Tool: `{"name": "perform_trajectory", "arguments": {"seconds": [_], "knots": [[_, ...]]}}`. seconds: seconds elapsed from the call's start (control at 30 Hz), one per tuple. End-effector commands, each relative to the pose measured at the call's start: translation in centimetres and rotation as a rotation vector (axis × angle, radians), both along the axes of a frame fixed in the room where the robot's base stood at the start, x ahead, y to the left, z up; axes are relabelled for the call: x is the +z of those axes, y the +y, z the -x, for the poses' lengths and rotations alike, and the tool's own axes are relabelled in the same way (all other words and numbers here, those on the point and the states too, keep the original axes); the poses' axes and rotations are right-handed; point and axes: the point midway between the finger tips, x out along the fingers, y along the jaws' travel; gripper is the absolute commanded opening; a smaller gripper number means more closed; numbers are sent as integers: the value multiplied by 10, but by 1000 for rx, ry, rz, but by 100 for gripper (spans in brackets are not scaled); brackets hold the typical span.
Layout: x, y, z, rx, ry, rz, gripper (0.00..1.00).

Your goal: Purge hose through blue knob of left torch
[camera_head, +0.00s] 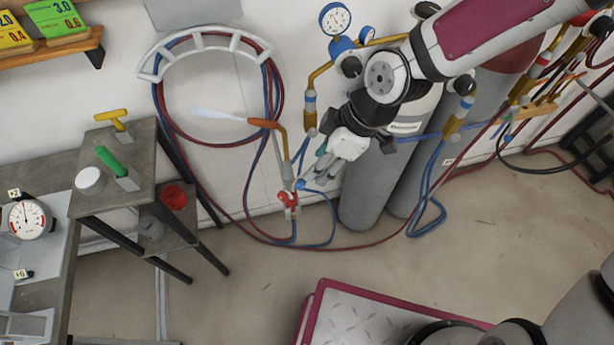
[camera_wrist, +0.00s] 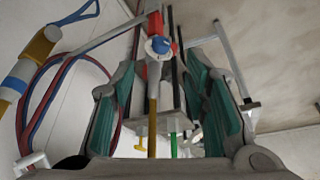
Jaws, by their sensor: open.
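The left torch (camera_head: 283,148) stands upright by the wall, with a brass neck and an orange tip. A pale, flame-like streak (camera_head: 215,114) extends left from the tip. Its blue knob (camera_head: 300,184) sits on the right side, above a red part (camera_head: 288,199). My gripper (camera_head: 314,177) is open beside the blue knob, reaching down from the upper right. In the wrist view the blue knob (camera_wrist: 160,46) appears between the green-padded fingers, past their tips. Contact cannot be told. The red and blue hoses (camera_head: 247,208) run from the torch base and loop over a wall rack.
The white rack (camera_head: 205,36) holds the hose loops. Grey cylinders (camera_head: 375,185) stand close right of my gripper, with gauges (camera_head: 335,18) above. A small table (camera_head: 140,150) with yellow- and green-handled tools is at left. A red-edged plate (camera_head: 350,315) lies in front; floor between is clear.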

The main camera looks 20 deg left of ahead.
Motion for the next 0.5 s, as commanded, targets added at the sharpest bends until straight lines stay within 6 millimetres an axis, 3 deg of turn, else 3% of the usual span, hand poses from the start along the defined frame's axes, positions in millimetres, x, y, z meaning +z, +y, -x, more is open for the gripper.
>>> {"name": "perform_trajectory", "arguments": {"seconds": [0.5], "knots": [[-64,26,4,2,3,1,42]]}}
